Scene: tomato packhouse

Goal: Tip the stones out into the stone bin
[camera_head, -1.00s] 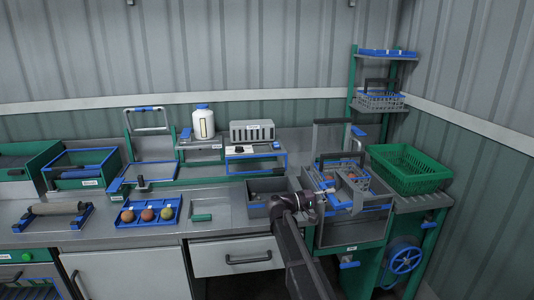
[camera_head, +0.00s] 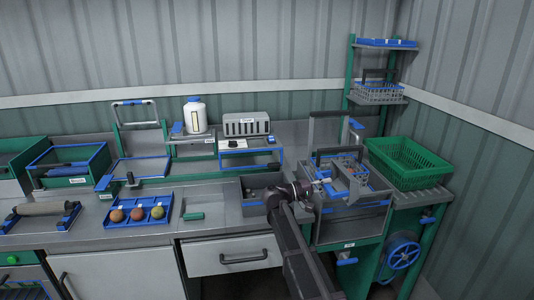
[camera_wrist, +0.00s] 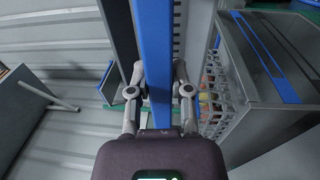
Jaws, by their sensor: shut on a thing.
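My gripper (camera_head: 326,184) is at the right of the bench, above the grey tank (camera_head: 350,231). It is shut on a long bar with a blue face (camera_wrist: 153,60), which runs between the fingers in the wrist view. In the head view a grey piece with blue parts (camera_head: 352,177) stands at the fingers, over the tank; its contents are not clear. A grey open bin (camera_head: 252,209) stands just left of my gripper, partly hidden by my arm. I cannot read whether it is the stone bin. No stones can be clearly made out.
A green crate (camera_head: 428,181) stands right of the tank. A shelf with a wire basket (camera_head: 380,95) rises behind it. A blue tray (camera_head: 113,224) with three round fruits lies on the left bench. A wire-sided container (camera_wrist: 215,90) with reddish items is right of the bar.

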